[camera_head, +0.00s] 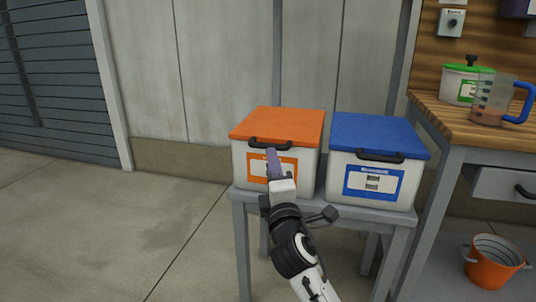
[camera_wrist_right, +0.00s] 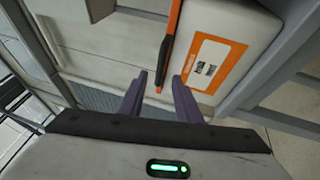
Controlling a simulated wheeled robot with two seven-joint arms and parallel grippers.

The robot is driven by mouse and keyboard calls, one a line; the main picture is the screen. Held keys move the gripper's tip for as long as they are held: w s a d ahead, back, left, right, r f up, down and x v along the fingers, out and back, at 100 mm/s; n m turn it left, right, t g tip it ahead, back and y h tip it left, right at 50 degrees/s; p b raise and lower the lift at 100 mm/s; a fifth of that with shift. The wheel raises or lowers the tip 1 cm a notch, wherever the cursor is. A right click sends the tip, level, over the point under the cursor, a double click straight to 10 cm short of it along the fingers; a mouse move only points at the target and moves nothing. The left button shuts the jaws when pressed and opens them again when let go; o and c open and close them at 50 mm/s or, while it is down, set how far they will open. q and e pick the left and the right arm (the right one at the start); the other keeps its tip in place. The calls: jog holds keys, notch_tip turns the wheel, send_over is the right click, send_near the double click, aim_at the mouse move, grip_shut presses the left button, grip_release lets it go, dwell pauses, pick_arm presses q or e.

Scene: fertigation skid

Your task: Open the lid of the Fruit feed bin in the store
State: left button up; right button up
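A white bin with an orange lid (camera_head: 283,123) and an orange-framed label stands on a grey stand; its lid is closed. A black handle (camera_head: 270,143) is on the lid's front edge. My right gripper (camera_head: 272,156) is in front of this bin, its purple fingers pointing at the handle. In the right wrist view the fingers (camera_wrist_right: 162,80) are open and empty, with the handle (camera_wrist_right: 165,58) just ahead, roughly in line with the gap. The label (camera_wrist_right: 213,65) shows there, but its text is too small to read. My left gripper is not in view.
A similar bin with a closed blue lid (camera_head: 375,135) stands close on the right on the same grey stand (camera_head: 318,205). A wooden workbench (camera_head: 490,130) with a green-lidded pot (camera_head: 462,85) and a jug (camera_head: 492,100) is further right. An orange bucket (camera_head: 493,265) is below. Floor at left is clear.

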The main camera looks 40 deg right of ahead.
aim_at(268, 146)
jog(key=b+x, duration=0.1)
jog(key=x, duration=0.7)
jog(key=shift+w, duration=0.1)
jog(key=shift+f, duration=0.1)
grip_shut()
